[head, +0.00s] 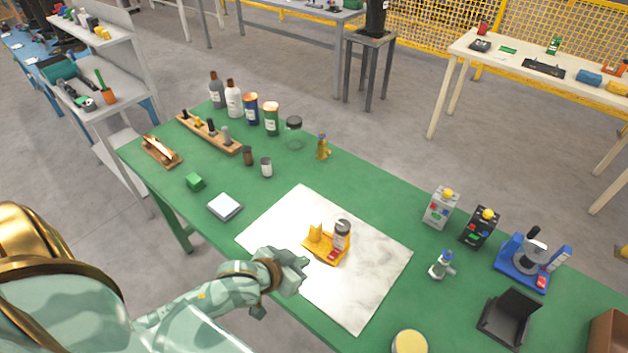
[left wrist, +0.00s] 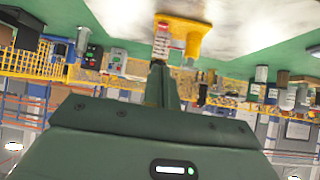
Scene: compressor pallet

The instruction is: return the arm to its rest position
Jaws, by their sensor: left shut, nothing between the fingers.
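My left arm comes in from the left in the head view. Its gripper (head: 293,272) is shut and empty, over the near left part of the white marbled sheet (head: 350,300). A yellow holder (head: 318,243) with a dark-capped, labelled container (head: 341,237) upright at its right side stands on the sheet, beyond and to the right of the gripper, apart from it in the head view. In the left wrist view, which is upside down, the shut fingers (left wrist: 160,84) point toward the yellow holder (left wrist: 187,37). My right gripper is in neither view.
The green table (head: 385,205) carries bottles and cans (head: 251,108) at the back left, a wooden rack (head: 208,131), a green block (head: 195,181) and a white square pad (head: 224,206). Two boxy devices (head: 440,207), a blue stand (head: 524,262) and a black open box (head: 509,317) are at right.

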